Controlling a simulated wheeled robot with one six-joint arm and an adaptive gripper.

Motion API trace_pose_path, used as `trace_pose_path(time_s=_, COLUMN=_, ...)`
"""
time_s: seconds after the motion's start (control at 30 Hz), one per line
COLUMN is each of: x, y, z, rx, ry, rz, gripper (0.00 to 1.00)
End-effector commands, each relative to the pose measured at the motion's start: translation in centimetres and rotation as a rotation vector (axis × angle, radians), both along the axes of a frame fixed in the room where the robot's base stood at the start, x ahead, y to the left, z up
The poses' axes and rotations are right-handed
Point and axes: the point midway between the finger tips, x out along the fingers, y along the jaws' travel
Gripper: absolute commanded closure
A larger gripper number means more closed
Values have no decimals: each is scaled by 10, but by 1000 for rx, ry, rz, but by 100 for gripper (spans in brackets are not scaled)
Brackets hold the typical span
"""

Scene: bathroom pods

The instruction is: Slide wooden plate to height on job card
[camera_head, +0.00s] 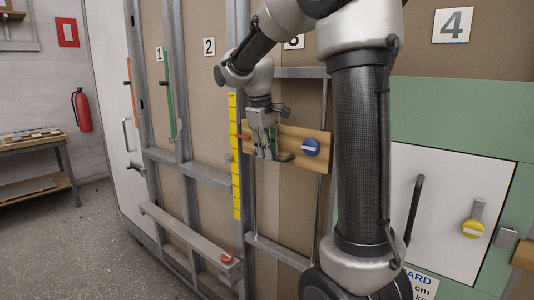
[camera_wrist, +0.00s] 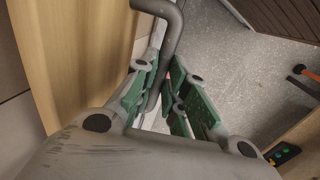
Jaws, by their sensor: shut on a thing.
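The wooden plate (camera_head: 289,133) is mounted across the vertical rails of bay 3, with a blue knob (camera_head: 310,147) at its right end. A red pointer (camera_head: 244,138) at its left end lies against the yellow height scale (camera_head: 235,180), in its middle part. My gripper (camera_head: 268,153) is at the plate's left half, shut on the grey bent handle (camera_wrist: 169,35). The wrist view shows the green-padded fingers (camera_wrist: 160,90) around the handle, with the plate (camera_wrist: 75,50) on the left. The job card (camera_head: 420,284) is mostly cut off; its height figure is unreadable.
A white panel (camera_head: 445,190) with a black handle and yellow knob stands right of my arm. A lower rail (camera_head: 185,235) with a red knob juts out at bay 2. A workbench (camera_head: 35,145) and extinguisher (camera_head: 82,110) are far left. Grey floor (camera_head: 70,240) is clear there.

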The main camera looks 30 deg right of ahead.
Motion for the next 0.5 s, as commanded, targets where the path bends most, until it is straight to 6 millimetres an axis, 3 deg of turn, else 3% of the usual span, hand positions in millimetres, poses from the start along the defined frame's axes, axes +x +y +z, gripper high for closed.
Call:
trace_pose_path(time_s=0.07, x=1, y=0, z=1, rx=-1, ry=-3, rz=1, gripper=100)
trace_pose_path(time_s=0.1, x=1, y=0, z=1, rx=-1, ry=-3, rz=1, gripper=81)
trace_pose_path(time_s=0.2, x=1, y=0, z=1, rx=-1, ry=-3, rz=0, gripper=65)
trace_pose_path(time_s=0.5, x=0, y=0, z=1, rx=-1, ry=-1, rz=0, gripper=65)
